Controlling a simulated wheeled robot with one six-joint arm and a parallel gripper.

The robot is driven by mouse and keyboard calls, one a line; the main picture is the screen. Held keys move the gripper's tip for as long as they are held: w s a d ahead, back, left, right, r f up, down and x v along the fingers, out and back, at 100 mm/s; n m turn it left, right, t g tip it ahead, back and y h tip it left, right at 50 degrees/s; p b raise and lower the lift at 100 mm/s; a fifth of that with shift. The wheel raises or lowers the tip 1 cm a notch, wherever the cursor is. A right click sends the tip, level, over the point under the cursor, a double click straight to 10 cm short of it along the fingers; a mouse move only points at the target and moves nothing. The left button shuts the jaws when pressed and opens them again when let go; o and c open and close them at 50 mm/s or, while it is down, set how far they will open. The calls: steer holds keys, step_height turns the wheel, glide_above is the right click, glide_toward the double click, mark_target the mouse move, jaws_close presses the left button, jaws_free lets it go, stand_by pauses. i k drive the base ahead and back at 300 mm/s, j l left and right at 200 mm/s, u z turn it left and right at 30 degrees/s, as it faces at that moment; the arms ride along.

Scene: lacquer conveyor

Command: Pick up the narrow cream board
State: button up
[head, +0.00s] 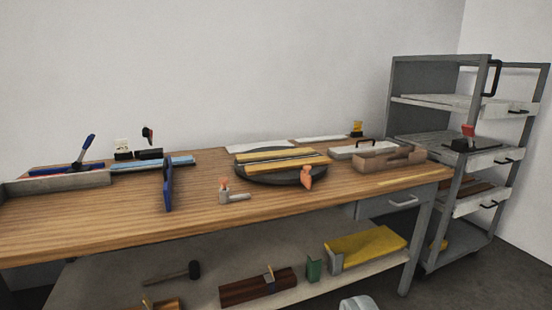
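No single board stands out clearly as the narrow cream board. A round dark turntable (262,178) on the wooden workbench (120,215) carries long narrow yellow-cream strips (285,162), lying side by side. Thin whitish boards lie flat at the back edge of the bench, one behind the turntable (260,149) and one further right (318,139). A pale narrow strip (405,180) lies near the bench's right front edge. My gripper is not in view.
A blue upright clamp (168,186), a small grey tool (233,196) and an orange-handled item (306,177) stand near the turntable. A grey shelf rack (437,75) stands beyond. The bench's front left is clear.

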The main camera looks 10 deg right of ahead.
mark_target(252, 157)
steer(key=i+l+z, duration=0.1)
steer(key=i, duration=0.7)
steer(key=i+l, duration=0.25)
steer(key=i, duration=0.6)
steer(key=i+l+z, duration=0.15)
steer(key=i, duration=0.7)
